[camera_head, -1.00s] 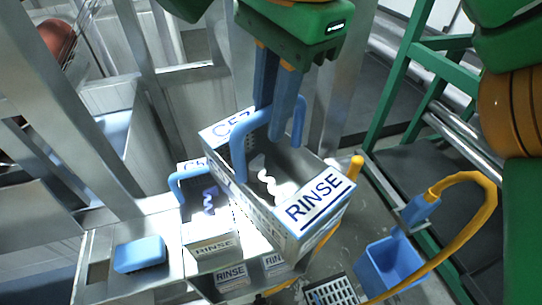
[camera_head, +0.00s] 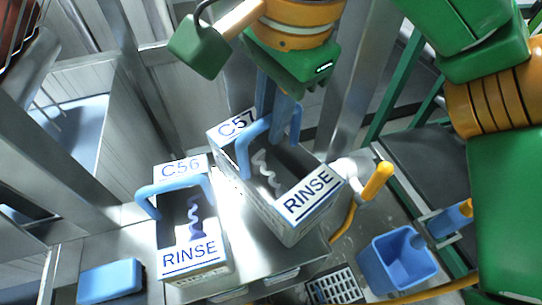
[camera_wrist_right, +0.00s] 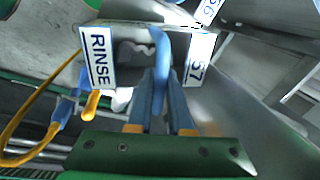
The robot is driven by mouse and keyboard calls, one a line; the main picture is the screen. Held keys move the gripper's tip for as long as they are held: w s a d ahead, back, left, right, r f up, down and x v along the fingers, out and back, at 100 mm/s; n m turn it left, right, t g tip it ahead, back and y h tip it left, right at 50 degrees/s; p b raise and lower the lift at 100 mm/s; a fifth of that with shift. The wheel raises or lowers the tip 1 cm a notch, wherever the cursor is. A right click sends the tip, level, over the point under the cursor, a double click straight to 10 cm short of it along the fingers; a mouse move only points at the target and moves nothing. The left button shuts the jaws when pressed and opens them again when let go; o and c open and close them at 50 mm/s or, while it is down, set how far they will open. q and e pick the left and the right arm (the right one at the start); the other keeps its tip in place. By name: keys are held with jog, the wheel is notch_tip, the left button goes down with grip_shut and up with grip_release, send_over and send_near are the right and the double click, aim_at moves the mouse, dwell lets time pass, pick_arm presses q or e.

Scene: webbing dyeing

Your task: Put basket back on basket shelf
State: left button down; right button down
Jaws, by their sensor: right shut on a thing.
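The basket labelled C57 and RINSE (camera_head: 312,196) is a white-walled box with a blue handle and a pale wavy strip inside. My right gripper (camera_head: 277,128) is shut on its blue handle, and the same grip shows in the right wrist view (camera_wrist_right: 163,98). The basket is turned at an angle over the metal shelf (camera_head: 240,238); I cannot tell whether its underside touches it. A second basket, labelled C56 and RINSE (camera_head: 190,259), stands on the shelf to the left, with a blue handle and a dark purple strip. My left gripper is not in view.
A blue block (camera_head: 110,281) lies on metal at the lower left. A metal post (camera_head: 350,90) stands behind the held basket. A yellow-handled hose (camera_head: 375,182), a blue bucket (camera_head: 398,258) and a white grate (camera_head: 338,288) are at the right.

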send_over(271, 186)
notch_tip(271, 186, down, 8)
jog(key=shift+s+r, duration=0.1)
jog(key=shift+r, duration=0.15)
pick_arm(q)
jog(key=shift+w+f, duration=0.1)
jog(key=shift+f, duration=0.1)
pick_arm(e)
jog(key=shift+f, duration=0.3)
jog(key=c, duration=0.8)
grip_release()
jog(key=shift+c, duration=0.2)
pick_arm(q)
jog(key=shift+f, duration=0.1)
pick_arm(e)
jog(key=shift+r, duration=0.2)
jog(key=shift+r, duration=0.25)
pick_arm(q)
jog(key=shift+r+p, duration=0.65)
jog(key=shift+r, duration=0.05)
pick_arm(e)
notch_tip(271, 186, up, 11)
jog(key=s+d, duration=0.1)
jog(key=shift+s+d+r, duration=0.15)
jog(key=shift+s+d, duration=0.05)
jog(key=shift+s, duration=0.15)
